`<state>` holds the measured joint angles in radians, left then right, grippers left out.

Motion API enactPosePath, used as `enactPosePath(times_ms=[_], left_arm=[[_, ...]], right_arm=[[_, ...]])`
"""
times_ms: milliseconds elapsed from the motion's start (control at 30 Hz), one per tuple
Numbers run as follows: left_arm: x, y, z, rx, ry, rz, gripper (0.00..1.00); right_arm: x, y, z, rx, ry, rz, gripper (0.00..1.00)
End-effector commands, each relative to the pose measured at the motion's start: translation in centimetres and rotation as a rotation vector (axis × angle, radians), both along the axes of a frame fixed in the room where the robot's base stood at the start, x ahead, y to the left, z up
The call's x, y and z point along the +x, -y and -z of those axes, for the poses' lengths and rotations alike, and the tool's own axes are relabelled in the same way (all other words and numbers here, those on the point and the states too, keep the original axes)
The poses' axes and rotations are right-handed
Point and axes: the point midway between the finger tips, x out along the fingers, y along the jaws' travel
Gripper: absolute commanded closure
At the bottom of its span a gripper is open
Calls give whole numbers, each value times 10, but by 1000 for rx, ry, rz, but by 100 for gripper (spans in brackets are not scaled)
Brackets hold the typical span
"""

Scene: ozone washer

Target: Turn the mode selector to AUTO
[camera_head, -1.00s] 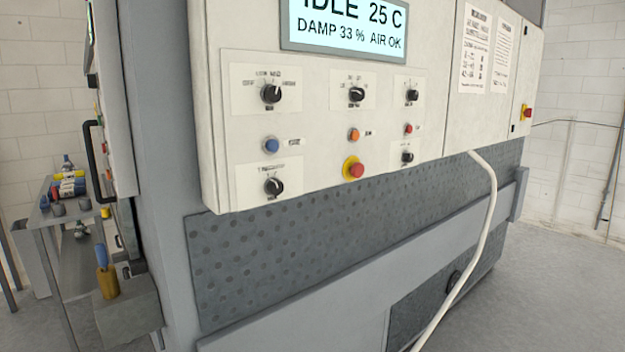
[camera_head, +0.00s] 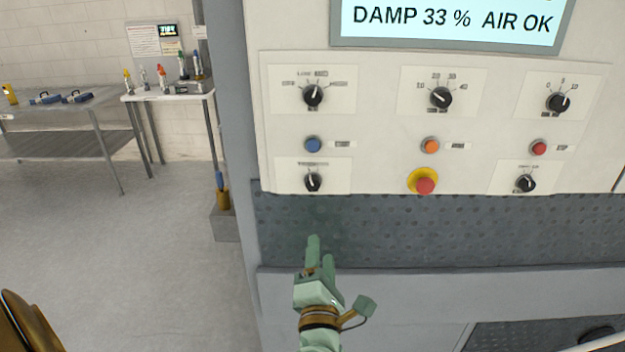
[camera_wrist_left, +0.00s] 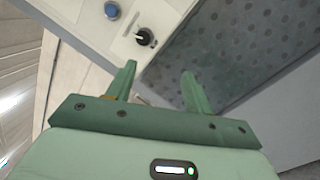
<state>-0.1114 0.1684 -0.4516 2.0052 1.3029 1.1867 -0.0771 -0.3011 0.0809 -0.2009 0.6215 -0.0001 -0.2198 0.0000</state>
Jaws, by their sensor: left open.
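The white control panel (camera_head: 385,170) carries several black rotary knobs, and their labels are too small to read surely, so I cannot tell which is the mode selector. The upper left knob (camera_head: 313,95) has several label positions above it. The lower left knob (camera_head: 313,182) sits under a blue button (camera_head: 313,144). My left gripper (camera_head: 320,254) is open and empty, below the lower left knob and apart from the panel. In the left wrist view the open fingers (camera_wrist_left: 159,72) point toward this knob (camera_wrist_left: 143,36), with the blue button (camera_wrist_left: 111,10) beyond. My right gripper is out of view.
A red button on a yellow ring (camera_head: 424,185) and an orange button (camera_head: 430,145) sit right of the lower left knob. A display (camera_head: 450,20) is above. Tables (camera_head: 60,110) stand at the far left. Open floor (camera_head: 120,260) lies left of the machine.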

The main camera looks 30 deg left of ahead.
Motion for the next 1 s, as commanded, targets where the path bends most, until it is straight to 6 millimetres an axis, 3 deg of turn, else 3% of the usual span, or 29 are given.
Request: enactPosePath(times_ms=[33,100,200,367,800,1000], left_arm=[[-6,-2,-33,-130,36,-6,48],[-12,-3,-51,-279,59,-7,48],[-15,-3,-60,-388,67,-4,48],[0,-13,-59,-412,68,-5,48],[89,-71,-59,-407,68,-7,48],[113,-86,-58,-409,67,-5,48]], right_arm=[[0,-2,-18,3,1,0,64],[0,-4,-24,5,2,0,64],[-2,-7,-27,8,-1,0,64],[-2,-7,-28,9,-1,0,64],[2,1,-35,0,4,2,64],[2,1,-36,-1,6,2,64]])
